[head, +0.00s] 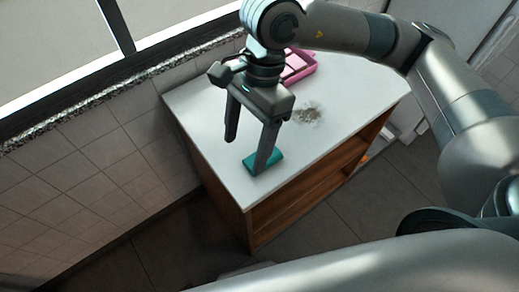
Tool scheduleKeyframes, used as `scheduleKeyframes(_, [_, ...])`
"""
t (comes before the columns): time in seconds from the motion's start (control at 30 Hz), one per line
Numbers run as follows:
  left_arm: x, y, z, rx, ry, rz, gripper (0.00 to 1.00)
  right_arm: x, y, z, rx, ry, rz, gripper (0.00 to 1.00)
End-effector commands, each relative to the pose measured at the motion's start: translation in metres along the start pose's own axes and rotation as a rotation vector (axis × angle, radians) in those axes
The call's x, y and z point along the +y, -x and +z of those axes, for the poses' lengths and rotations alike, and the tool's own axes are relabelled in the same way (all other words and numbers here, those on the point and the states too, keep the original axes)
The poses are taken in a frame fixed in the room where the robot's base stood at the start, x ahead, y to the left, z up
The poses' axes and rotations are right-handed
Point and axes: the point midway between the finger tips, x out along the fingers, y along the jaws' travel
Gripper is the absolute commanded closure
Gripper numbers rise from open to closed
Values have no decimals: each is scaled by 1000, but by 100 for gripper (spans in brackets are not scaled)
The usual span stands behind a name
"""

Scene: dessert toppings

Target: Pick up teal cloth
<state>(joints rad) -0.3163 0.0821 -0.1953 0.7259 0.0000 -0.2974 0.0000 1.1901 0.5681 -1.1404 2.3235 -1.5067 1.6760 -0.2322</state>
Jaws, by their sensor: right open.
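The teal cloth (274,161) lies flat on the white top of a wooden cabinet (202,114), close to its front left corner. My right gripper (245,154) is open, with its two fingers pointing down. One finger overlaps the cloth in the picture and hides part of it; I cannot tell whether it touches. The other finger is to the left of the cloth. My left gripper does not show.
A pink tray (300,66) with compartments stands at the back of the countertop, partly behind my right arm. A patch of dark crumbs (307,114) lies right of the gripper. A tiled wall (90,152) and window ledge run along the left.

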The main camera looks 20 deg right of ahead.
Motion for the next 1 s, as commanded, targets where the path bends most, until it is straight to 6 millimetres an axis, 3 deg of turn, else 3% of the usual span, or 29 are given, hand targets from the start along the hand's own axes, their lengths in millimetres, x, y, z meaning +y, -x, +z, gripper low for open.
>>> scheduleKeyframes(0.1, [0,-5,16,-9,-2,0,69,-13,17,-40,177,-8,-55,34])
scheduleKeyframes(0.23, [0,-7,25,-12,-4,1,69,-19,29,-63,276,-17,-82,34])
scheduleKeyframes(0.73, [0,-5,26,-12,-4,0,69,-20,28,-68,298,-20,-85,34])
scheduleKeyframes(1.0, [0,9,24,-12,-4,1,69,-22,-2,-78,296,-21,-81,34])
